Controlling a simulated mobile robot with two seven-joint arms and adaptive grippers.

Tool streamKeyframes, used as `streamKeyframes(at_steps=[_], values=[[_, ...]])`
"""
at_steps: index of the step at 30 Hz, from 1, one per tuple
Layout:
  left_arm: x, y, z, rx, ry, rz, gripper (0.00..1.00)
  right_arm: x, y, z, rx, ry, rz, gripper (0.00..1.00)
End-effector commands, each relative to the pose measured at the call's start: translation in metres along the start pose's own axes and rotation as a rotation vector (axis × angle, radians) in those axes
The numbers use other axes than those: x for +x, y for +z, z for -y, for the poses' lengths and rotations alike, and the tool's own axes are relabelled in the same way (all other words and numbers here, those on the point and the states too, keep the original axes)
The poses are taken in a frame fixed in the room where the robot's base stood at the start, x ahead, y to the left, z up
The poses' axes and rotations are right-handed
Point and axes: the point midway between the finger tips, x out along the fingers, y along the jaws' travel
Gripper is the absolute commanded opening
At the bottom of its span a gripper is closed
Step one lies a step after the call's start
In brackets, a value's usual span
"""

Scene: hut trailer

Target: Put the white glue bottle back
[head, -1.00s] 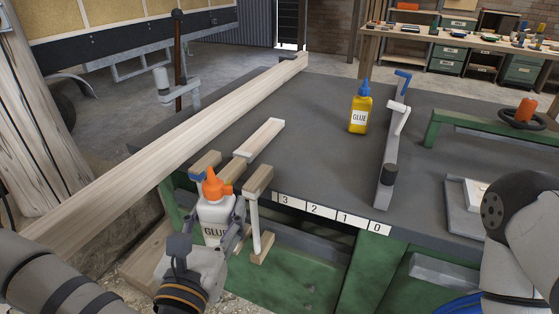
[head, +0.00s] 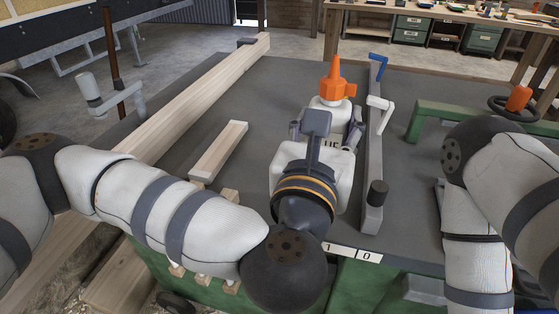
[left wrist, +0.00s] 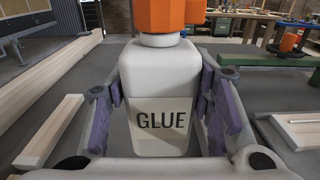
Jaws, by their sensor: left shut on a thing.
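The white glue bottle (head: 331,104) has an orange cap and stands upright in my left gripper (head: 326,131), over the dark workbench top (head: 260,120). In the left wrist view the bottle (left wrist: 160,85) fills the middle, its GLUE label facing me. The purple finger pads of the left gripper (left wrist: 160,112) are on both sides of it. The yellow glue bottle is not visible now; the white bottle and my gripper cover that area. My right arm is at the right, its gripper out of view.
A grey bar clamp (head: 373,150) with a blue handle lies just right of the bottle. A short wooden strip (head: 219,150) and a long beam (head: 200,100) lie to the left. A green frame (head: 480,120) stands on the right. Bench top between strip and gripper is clear.

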Motion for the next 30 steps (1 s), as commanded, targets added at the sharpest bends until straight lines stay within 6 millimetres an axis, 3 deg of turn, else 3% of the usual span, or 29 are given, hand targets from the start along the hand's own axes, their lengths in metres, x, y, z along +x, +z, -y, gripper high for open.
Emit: streamKeyframes(at_steps=[2, 10, 15, 22, 26, 30], values=[[0.006, -0.004, -0.008, 0.0, 0.003, 0.0, 0.01, 0.001, 0.002, 0.0, -0.001, 0.0, 0.008, 0.47], [0.055, -0.042, -0.077, 0.001, 0.008, -0.002, 0.01, 0.01, 0.009, 0.0, -0.001, 0.001, 0.037, 0.47], [0.072, -0.081, -0.099, 0.0, 0.004, -0.004, 0.01, 0.018, 0.014, 0.0, 0.0, 0.002, 0.061, 0.47], [0.083, -0.101, -0.114, 0.0, 0.003, -0.001, 0.01, 0.021, 0.017, -0.001, 0.0, 0.002, 0.07, 0.47], [0.083, -0.128, -0.113, -0.001, 0.0, -0.004, 0.01, 0.025, 0.019, -0.001, 0.0, 0.003, 0.083, 0.47], [0.083, -0.129, -0.113, 0.0, -0.001, 0.003, 0.01, 0.025, 0.019, -0.001, 0.0, 0.003, 0.082, 0.47]])
